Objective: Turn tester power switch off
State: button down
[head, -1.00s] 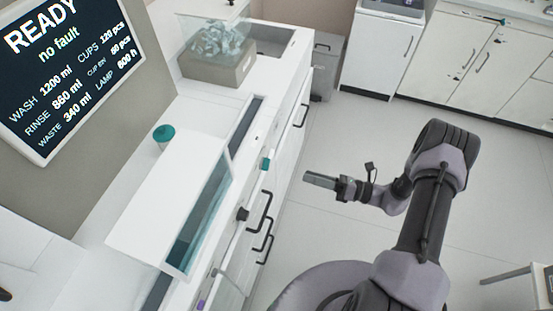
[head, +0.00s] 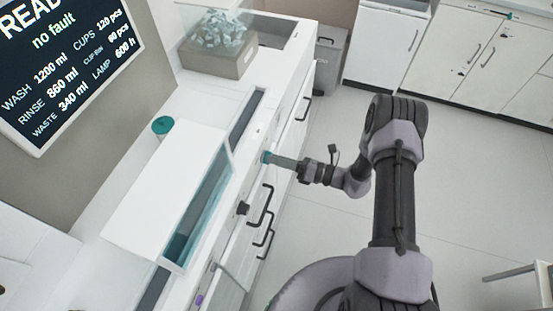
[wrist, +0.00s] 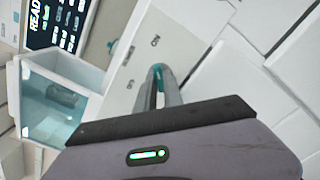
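The tester is the white machine (head: 165,200) along the left. Its power switch, a teal knob (head: 265,157), sits on the machine's front face. In the wrist view the switch (wrist: 158,71) is at my fingertips, with dark labels on the white panel around it, too small to read surely. My gripper (head: 275,160) reaches the switch from the right. In the wrist view my gripper (wrist: 158,80) has its two fingers close together, a narrow gap between them and teal at the tips. The tips partly hide the switch, and I cannot tell whether they clamp it.
A display (head: 68,70) reads "no fault". A black knob (head: 243,208) and black handles (head: 262,205) stick out below the switch. A teal-capped item (head: 161,126) stands on top. A box of clear cups (head: 215,50) stands behind.

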dwell(0.4)
jog(key=shift+s+n+b, duration=0.1)
jog(key=shift+n+b, duration=3.55)
jog(key=shift+n, duration=5.35)
jog(key=c, duration=1.5)
grip_release()
jog(key=shift+o, duration=0.2)
